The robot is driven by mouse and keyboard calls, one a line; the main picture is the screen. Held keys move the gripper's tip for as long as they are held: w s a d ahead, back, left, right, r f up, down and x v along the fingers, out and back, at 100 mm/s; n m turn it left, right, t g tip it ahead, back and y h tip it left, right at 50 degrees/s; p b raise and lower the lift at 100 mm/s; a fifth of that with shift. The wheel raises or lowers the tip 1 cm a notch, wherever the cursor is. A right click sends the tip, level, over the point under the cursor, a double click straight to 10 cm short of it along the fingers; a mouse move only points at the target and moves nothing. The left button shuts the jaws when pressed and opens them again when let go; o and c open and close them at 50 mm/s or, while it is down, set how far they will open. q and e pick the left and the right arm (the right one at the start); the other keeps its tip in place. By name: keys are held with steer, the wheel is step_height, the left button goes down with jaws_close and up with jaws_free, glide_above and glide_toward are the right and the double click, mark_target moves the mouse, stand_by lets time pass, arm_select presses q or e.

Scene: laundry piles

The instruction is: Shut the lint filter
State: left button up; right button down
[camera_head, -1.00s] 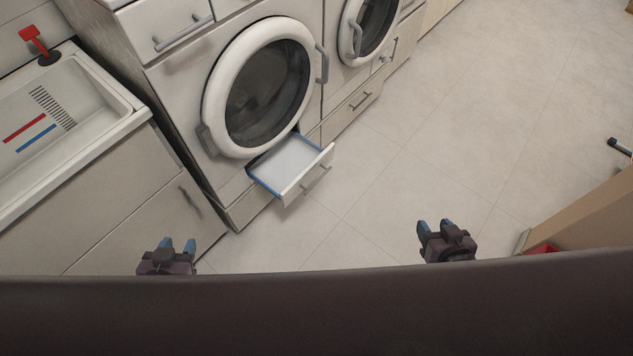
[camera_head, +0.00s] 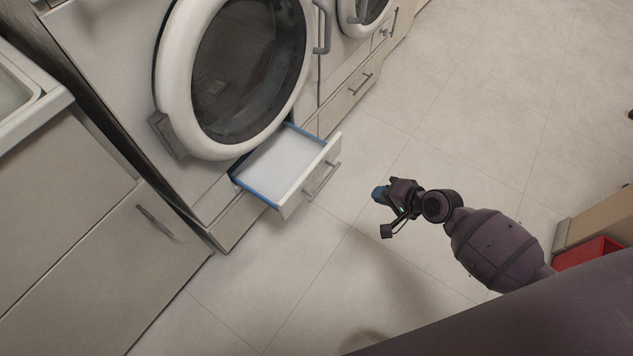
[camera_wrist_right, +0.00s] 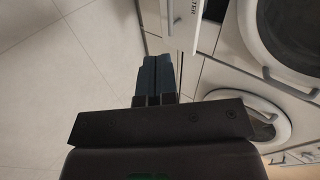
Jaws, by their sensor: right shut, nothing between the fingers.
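The lint filter (camera_head: 283,160) is a white drawer with blue edges and a grey bar handle. It stands pulled out at the foot of the washer-like machine, below its round door. Its front, with part of the lettering, shows at the top of the right wrist view (camera_wrist_right: 188,22). My right gripper (camera_head: 380,194) is shut and empty, to the right of the drawer front and apart from it. Its blue fingertips are together in the right wrist view (camera_wrist_right: 157,78). My left gripper is not in view.
The machine with the round glass door (camera_head: 245,65) stands behind the drawer. A cabinet (camera_head: 100,230) with a handle is at left. A red object (camera_head: 590,253) lies by a tan box at the right. The floor between is clear.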

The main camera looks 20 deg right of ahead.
arm_select(q)
steer(key=b, duration=0.1)
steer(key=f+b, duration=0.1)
steer(key=b, duration=0.1)
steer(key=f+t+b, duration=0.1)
steer(key=b, duration=0.1)
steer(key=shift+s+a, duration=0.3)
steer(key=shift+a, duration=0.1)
arm_select(e)
steer(key=a+r+x, duration=0.1)
steer(key=x, duration=1.5)
steer(key=shift+w+f+m+g+y, duration=0.2)
steer(key=shift+w+m+g+y, duration=0.1)
steer(key=shift+w+m, duration=0.1)
